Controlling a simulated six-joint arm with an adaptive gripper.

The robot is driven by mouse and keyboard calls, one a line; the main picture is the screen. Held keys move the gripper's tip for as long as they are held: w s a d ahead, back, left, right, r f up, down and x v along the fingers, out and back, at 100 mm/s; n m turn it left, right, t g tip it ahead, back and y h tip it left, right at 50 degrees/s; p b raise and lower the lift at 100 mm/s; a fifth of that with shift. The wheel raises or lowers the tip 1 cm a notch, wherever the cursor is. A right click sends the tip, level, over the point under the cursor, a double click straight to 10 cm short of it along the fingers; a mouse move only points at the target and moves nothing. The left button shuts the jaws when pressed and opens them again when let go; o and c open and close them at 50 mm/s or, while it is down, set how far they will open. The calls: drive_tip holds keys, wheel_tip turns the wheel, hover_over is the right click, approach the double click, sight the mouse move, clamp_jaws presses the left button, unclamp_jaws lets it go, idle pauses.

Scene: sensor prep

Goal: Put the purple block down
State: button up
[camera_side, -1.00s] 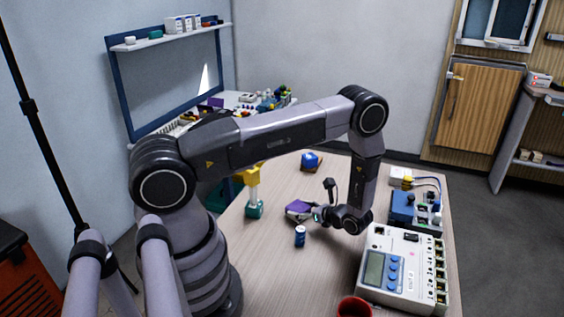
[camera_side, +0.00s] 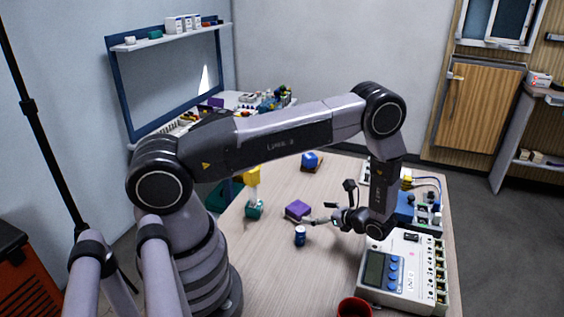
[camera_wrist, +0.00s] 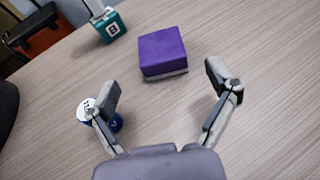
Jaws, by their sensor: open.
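The purple block (camera_side: 298,209) rests on the wooden table in the side view. In the wrist view the purple block (camera_wrist: 162,51) lies ahead of my gripper, with a pale layer along its lower edge. My gripper (camera_wrist: 164,88) is open and empty, its two fingers spread wide and apart from the block. In the side view my gripper (camera_side: 322,221) is just right of the block, low over the table.
A small blue cylinder (camera_side: 300,236) stands close by; in the wrist view it (camera_wrist: 112,121) is partly behind the left finger. A meter box (camera_side: 399,270) and red cup (camera_side: 354,307) are at the front right.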

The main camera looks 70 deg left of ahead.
drive_tip(key=v, duration=0.5)
drive_tip(key=shift+w+d+r, duration=0.1)
drive_tip(key=shift+d, duration=0.05)
drive_tip(key=s+d+r+n+t+h, duration=0.1)
drive_tip(key=s+r+n+h, duration=0.2)
drive_tip(key=r, duration=0.9)
drive_tip(key=s+d+r+n+t+h, duration=0.15)
drive_tip(key=r+n+h, duration=0.25)
drive_tip(key=r, duration=0.8)
drive_tip(key=s+d+r+n+t+h, duration=0.1)
drive_tip(key=s+r+n+t+h, duration=0.1)
drive_tip(key=s, duration=0.6)
drive_tip(key=s+d+r+n+t+h, duration=0.2)
drive_tip(key=s+r+t, duration=0.4)
drive_tip(key=s+r, duration=0.3)
drive_tip(key=n+h, duration=0.1)
drive_tip(key=n, duration=0.1)
drive_tip(key=shift+s+d+r+n+h, duration=0.2)
drive_tip(key=shift+d+r+n+h, duration=0.1)
drive_tip(key=shift+d+n, duration=0.1)
